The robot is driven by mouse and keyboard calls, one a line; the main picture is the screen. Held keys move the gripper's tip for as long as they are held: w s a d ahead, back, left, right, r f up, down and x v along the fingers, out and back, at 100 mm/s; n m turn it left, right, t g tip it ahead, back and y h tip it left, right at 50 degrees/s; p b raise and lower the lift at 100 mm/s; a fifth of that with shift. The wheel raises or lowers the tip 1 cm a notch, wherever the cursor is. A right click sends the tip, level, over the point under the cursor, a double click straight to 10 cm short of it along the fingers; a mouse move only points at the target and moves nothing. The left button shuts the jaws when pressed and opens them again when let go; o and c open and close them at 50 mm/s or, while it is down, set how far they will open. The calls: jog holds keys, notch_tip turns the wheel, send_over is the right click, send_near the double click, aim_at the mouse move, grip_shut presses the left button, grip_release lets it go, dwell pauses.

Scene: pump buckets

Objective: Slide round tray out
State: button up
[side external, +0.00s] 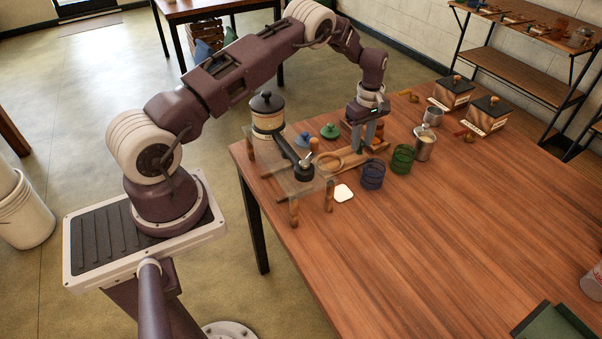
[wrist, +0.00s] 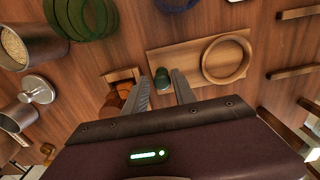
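The round tray (side external: 330,168) is a light wooden ring-rimmed disc on a rectangular wooden board, beside the clear stand in the side view. In the wrist view the round tray (wrist: 245,48) lies at the right end of the board (wrist: 178,58). A small dark green knob (wrist: 161,77) stands at the board's left part. My gripper (side external: 365,148) is low over the board, to the right of the tray. In the wrist view my gripper (wrist: 161,73) has its fingers apart, with the green knob showing between them. Whether they touch it I cannot tell.
The clear stand (side external: 300,183) on wooden legs holds a black pump head (side external: 303,171). A black-lidded canister (side external: 267,112) stands behind. Blue (side external: 373,175) and green (side external: 402,158) wire baskets, a metal cup (side external: 424,145) and a white coaster (side external: 344,193) are near.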

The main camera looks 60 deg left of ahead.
jog(key=shift+r, duration=3.4)
jog(key=s+d+r+m+t, duration=0.1)
jog(key=s+d+r+m, duration=0.25)
jog(key=r, duration=0.45)
jog(key=s+d+r+m+t, duration=0.15)
jog(key=s+d+r, duration=0.3)
jog(key=r, duration=0.45)
jog(key=s+d+r+m, duration=0.3)
jog(key=s+r, duration=0.2)
jog(key=r, duration=0.3)
jog(key=s+d+m+t, duration=0.1)
jog(key=s+d+m, duration=0.1)
jog(key=s, duration=0.6)
jog(key=s+d+m+t, duration=0.1)
jog(key=s+m, duration=0.3)
jog(key=s, duration=0.4)
jog(key=s+d+m+t, duration=0.1)
jog(key=s+d+m, duration=0.2)
jog(key=s, duration=0.5)
jog(key=shift+s+d+r+m, duration=0.15)
jog(key=shift+s+d+m, duration=0.15)
jog(key=shift+m, duration=0.2)
